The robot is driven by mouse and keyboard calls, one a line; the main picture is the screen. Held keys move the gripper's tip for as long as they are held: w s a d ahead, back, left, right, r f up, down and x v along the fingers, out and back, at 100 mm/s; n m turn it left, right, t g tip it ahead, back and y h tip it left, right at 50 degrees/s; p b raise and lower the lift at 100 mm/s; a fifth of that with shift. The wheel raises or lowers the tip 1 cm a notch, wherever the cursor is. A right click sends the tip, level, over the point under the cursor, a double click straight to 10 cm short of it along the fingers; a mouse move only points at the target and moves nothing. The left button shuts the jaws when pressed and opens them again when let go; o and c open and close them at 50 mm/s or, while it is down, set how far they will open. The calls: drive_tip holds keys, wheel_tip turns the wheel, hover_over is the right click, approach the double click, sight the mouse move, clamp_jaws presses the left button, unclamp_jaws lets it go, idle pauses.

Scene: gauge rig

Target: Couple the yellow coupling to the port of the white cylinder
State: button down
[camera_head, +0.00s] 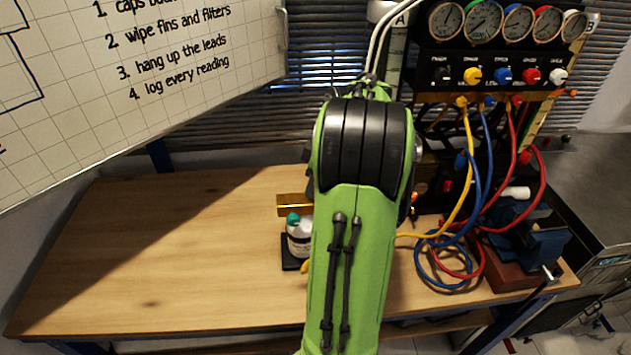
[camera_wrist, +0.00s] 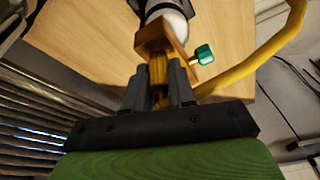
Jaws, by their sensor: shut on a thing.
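The white cylinder (camera_head: 299,243) stands on a black base (camera_head: 289,264) on the bench, partly hidden behind my arm. It has a teal knob (camera_head: 293,218) and a brass-coloured plate (camera_head: 290,205) by its top. In the wrist view the white cylinder (camera_wrist: 171,17) is at the top, with the brass block (camera_wrist: 155,35) and teal knob (camera_wrist: 204,54) in front. My gripper (camera_wrist: 160,85) is shut on the yellow coupling (camera_wrist: 157,72), whose far end meets the brass block. I cannot tell whether it is seated in the port. My arm hides the gripper in the head view.
A yellow hose (camera_wrist: 258,68) curves away at right in the wrist view. Yellow, blue (camera_head: 482,150) and red hoses hang from the gauge panel (camera_head: 495,50). A blue vise (camera_head: 530,240) sits at the bench's right. The bench's left (camera_head: 150,250) is clear.

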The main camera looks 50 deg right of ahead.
drive_tip(key=shift+f, duration=0.25)
idle(0.4)
drive_tip(key=c, duration=1.1)
unclamp_jaws()
drive_tip(key=shift+o, duration=0.4)
drive_tip(key=o, duration=0.5)
drive_tip(key=p+v, duration=0.8)
drive_tip(key=v, duration=0.8)
